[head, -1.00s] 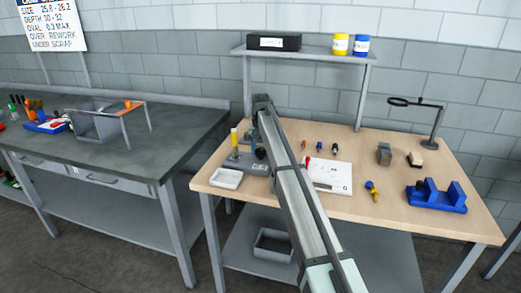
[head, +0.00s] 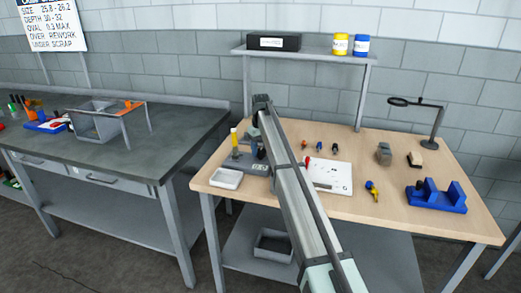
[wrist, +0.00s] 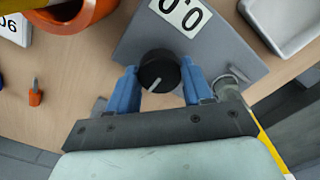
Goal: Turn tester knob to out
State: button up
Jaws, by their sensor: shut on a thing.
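The tester (head: 243,163) is a grey device at the left end of the wooden bench, partly hidden by my arm in the head view. In the wrist view its grey body (wrist: 140,45) carries a display (wrist: 182,14) that reads 0.0 upside down. The black round knob (wrist: 158,68) has a white pointer line aimed down and slightly left in that view. My gripper (wrist: 160,78) is shut on the knob, with one blue finger on each side. In the head view my gripper is hidden behind the arm. No position labels around the knob are legible.
A white tray (head: 226,178) sits beside the tester. A yellow-topped post (head: 234,138) stands at the tester. A white sheet or scale (head: 332,177), small connectors (head: 319,146) and a blue holder (head: 436,196) lie to the right. The bench's front middle has free room.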

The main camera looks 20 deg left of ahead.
aim_at(261, 150)
dwell(0.3)
jog(key=o, duration=1)
jog(key=shift+o, duration=0.2)
jog(key=shift+r, duration=0.1)
notch_tip(261, 150, up, 14)
jog(key=shift+f, duration=0.2)
